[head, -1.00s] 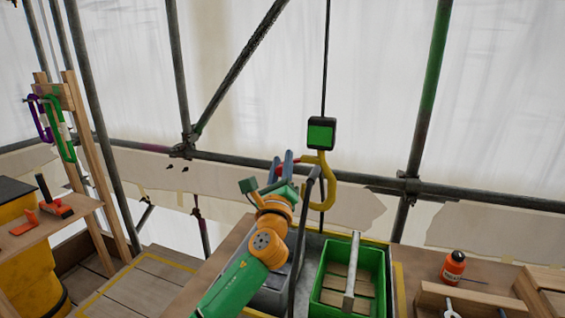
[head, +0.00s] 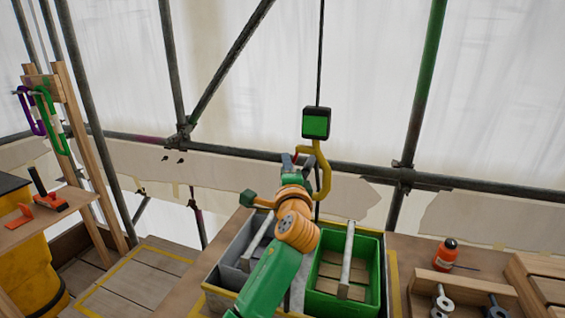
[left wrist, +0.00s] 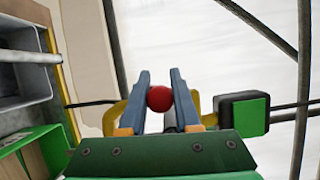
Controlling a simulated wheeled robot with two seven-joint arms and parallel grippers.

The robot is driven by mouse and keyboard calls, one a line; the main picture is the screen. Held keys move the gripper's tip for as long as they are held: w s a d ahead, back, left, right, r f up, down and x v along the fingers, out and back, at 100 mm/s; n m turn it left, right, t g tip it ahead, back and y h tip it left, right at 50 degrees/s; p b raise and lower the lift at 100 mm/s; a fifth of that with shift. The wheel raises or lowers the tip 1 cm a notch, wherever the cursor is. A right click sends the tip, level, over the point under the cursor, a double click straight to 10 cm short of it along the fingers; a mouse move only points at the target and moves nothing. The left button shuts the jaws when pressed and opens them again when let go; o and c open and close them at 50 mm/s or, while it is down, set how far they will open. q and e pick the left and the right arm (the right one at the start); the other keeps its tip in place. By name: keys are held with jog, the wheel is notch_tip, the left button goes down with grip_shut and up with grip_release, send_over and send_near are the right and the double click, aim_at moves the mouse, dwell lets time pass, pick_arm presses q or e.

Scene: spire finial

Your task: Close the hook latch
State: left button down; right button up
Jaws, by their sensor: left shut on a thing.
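The yellow hook (head: 325,180) hangs below a black block with a green face (head: 316,125) on a dark cable. The hook and block also show in the left wrist view, the block (left wrist: 243,113) at right. A red ball-shaped knob (left wrist: 160,98) sits between the blue-grey fingers of my left gripper (left wrist: 160,80) in that view. My left gripper (head: 292,160) is shut on this knob, just left of the hook's upper part in the head view. The latch itself is mostly hidden by the fingers and wrist. My right gripper is not in view.
A green bin (head: 372,290) and a grey bin (head: 228,272) stand below the hook, each with a bar across. An orange bottle (head: 446,256) stands at right. Scaffold poles (head: 418,95) cross behind. Purple and green carabiners (head: 48,120) hang at far left.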

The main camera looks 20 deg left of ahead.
pick_arm(q)
jog(key=shift+d+f+n+g+h+p, duration=0.15)
jog(key=shift+d+n+g+h+p, duration=0.2)
jog(key=shift+n, duration=0.65)
jog(key=shift+d+f, duration=0.1)
jog(key=c, duration=0.6)
grip_release()
jog(key=b+v, duration=0.2)
jog(key=v, duration=0.5)
